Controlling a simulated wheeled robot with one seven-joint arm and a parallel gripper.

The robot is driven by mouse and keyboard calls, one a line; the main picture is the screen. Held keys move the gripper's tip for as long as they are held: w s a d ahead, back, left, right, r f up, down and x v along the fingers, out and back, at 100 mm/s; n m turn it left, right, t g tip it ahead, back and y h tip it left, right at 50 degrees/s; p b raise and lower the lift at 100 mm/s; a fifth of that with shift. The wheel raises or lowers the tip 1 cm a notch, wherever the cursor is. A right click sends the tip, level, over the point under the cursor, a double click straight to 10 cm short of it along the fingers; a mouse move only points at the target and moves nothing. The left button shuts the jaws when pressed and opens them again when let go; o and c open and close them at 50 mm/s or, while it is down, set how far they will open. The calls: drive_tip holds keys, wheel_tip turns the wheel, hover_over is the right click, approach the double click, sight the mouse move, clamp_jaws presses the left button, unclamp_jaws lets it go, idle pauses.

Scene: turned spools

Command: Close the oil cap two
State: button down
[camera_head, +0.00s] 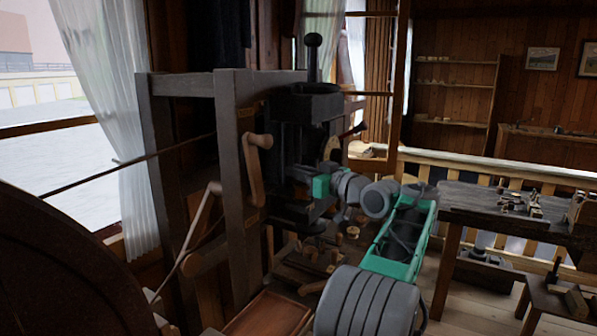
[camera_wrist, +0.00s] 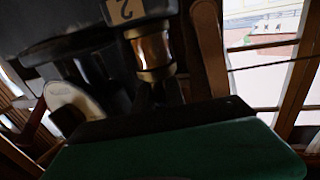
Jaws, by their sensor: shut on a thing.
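In the wrist view, a small brass and amber oil cup (camera_wrist: 151,52) sits under a tan tag marked 2 (camera_wrist: 124,9) on a dark machine part. The oil cap two is not clearly told apart from the cup's lower brass end. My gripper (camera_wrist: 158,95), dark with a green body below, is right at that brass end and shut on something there. The fingertips are dark and what lies between them is mostly hidden. In the head view, my gripper (camera_head: 321,187) is against the dark lathe head (camera_head: 305,103); the cup is too small to make out there.
A grey wooden frame with a wooden crank (camera_head: 256,170) stands left of my gripper. A large dark wheel (camera_head: 70,265) fills the lower left. A workbench with tools (camera_head: 480,196) stands at the right. Floor shows between my arm and the bench.

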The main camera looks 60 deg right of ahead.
drive_tip(key=c, duration=1.4)
unclamp_jaws()
drive_tip(key=shift+w, duration=0.1)
